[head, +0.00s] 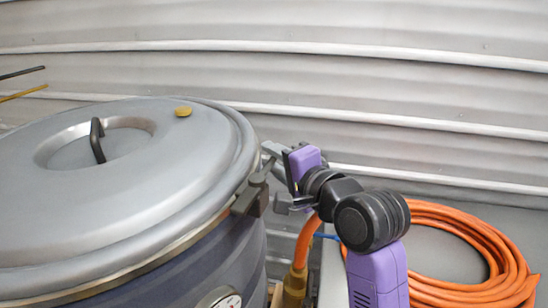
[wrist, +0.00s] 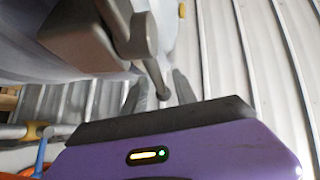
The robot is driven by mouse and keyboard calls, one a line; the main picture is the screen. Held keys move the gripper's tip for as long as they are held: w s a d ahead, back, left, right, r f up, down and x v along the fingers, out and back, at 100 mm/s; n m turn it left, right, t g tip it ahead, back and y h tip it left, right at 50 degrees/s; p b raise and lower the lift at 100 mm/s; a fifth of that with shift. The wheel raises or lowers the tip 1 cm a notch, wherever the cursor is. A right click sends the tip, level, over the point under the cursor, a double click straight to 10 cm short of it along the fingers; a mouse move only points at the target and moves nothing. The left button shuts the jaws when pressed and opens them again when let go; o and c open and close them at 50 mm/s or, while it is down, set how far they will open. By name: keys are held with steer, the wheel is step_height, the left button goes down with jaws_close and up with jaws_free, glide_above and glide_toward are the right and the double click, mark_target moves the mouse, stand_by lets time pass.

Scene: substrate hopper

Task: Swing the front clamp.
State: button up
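The clamp (head: 250,195) is a dark grey metal block with a lever, on the right rim of a large grey lidded hopper (head: 185,265). In the wrist view the clamp's block (wrist: 85,40) fills the upper left, and its lever (wrist: 143,35) reaches down toward my fingers. My gripper (head: 274,176) is at the clamp, on its right side. In the wrist view my gripper (wrist: 160,92) has its two grey fingers apart, with the thin end of the lever between them. Contact with the lever cannot be told.
The grey lid (head: 185,175) has a black handle (head: 97,140) and a brass knob (head: 183,111). A pressure gauge (head: 222,299) is on the hopper's front. A coiled orange hose (head: 465,220) lies at the right, beside a brass fitting (head: 295,285). A corrugated metal wall (head: 400,60) stands behind.

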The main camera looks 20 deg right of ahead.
jaws_close()
stand_by(1.4)
